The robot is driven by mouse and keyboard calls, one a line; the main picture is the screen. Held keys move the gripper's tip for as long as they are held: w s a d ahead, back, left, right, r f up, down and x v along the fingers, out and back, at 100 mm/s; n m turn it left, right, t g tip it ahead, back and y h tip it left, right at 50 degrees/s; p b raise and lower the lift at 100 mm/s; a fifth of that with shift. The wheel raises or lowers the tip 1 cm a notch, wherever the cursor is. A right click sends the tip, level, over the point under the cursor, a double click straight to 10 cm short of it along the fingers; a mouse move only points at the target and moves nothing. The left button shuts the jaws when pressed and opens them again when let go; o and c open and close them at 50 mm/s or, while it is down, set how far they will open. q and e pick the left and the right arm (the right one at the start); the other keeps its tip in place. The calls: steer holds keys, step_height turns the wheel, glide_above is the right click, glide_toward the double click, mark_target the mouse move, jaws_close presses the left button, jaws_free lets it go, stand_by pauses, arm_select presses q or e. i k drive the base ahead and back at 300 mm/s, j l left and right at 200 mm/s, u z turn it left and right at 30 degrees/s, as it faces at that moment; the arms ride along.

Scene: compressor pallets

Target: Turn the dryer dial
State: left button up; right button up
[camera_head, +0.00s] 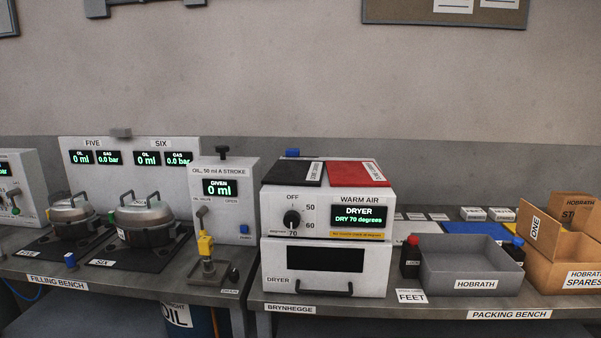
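The dryer (275,252) is a white box unit in the middle of the head view, standing at the left end of the packing bench. Its black round dial (291,218) is on the upper left of the front panel, with marks OFF, 50, 60 and 70 around it. The dial's pointer is too small to read surely. The display (358,217) reads "DRYER, DRY 70 degrees" in green. Below is a dark window and a black handle (323,290) on the closed lower front. Neither of my grippers is in view.
Black and red pads (356,174) lie on top of the dryer. An oil unit (222,179) with a yellow-handled part stands close left on the filling bench. A grey tray (470,266), small bottles and cardboard boxes (574,245) stand right. The space before the dryer looks clear.

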mark_target(292, 219)
steer(key=i+l+u, duration=0.25)
steer(key=l, duration=0.25)
steer(key=i+l+u, duration=0.2)
steer(key=l, duration=0.3)
steer(key=l+u, duration=0.25)
steer(key=l, duration=0.3)
steer(key=i+l+u, duration=0.1)
steer(key=l+u, duration=0.15)
steer(key=l, duration=0.3)
steer(key=k+l, duration=0.15)
steer(key=k, duration=0.45)
